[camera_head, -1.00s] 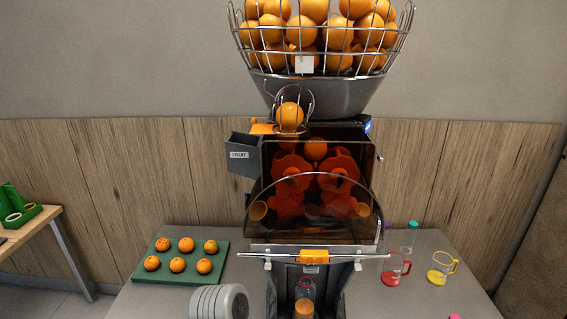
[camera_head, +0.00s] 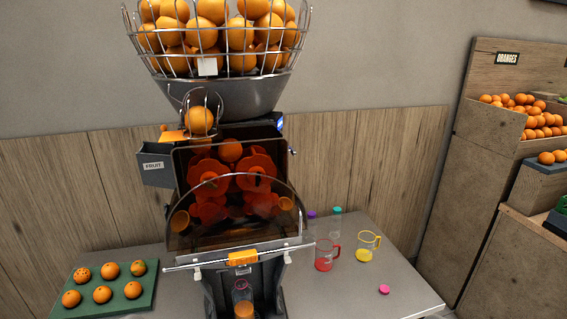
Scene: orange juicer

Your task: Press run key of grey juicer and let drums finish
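The grey juicer (camera_head: 240,245) stands on the counter in the middle of the head view. Orange drums (camera_head: 232,180) show behind its dark clear cover. A wire basket full of oranges (camera_head: 215,45) sits on top, and one orange (camera_head: 200,120) rests in the small wire feed cage below it. A bottle with orange juice in its lower part (camera_head: 243,302) stands under the spout. A small blue-lit part (camera_head: 280,123) shows at the juicer's upper right edge; the run key cannot be made out. Neither of my grippers is in view.
A green tray (camera_head: 152,275) with several oranges lies at the left of the grey counter (camera_head: 385,270). A red jug (camera_head: 324,258), a yellow jug (camera_head: 366,248) and a pink lid (camera_head: 384,289) stand at the right. A wooden orange display (camera_head: 480,150) is at far right.

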